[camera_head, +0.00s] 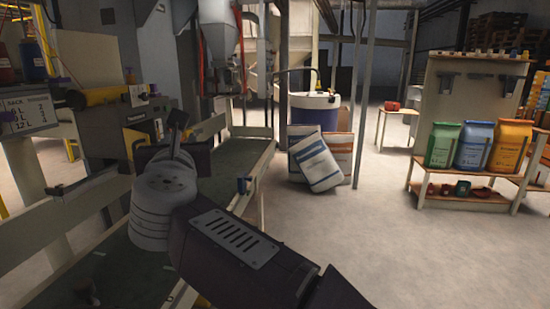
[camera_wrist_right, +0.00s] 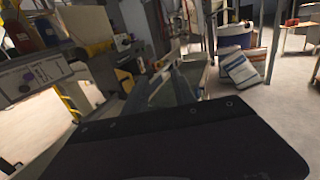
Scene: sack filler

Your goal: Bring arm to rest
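My right arm comes in from the lower right of the head view and reaches up and left. My right gripper (camera_head: 178,122) is at its far end, above the near part of the conveyor (camera_head: 238,160) and close to the sack filler's control panel (camera_head: 140,140). Only a dark narrow part of the gripper shows past the pale round wrist, so I cannot see a gap between fingers or anything held. My left gripper is not in view.
A label board (camera_head: 28,112) and yellow cylinder (camera_head: 105,96) stand at left. White sacks (camera_head: 318,163) lean by a blue-and-white drum (camera_head: 313,110). A wooden rack (camera_head: 470,197) at right holds green, blue and orange bags. Open floor lies between.

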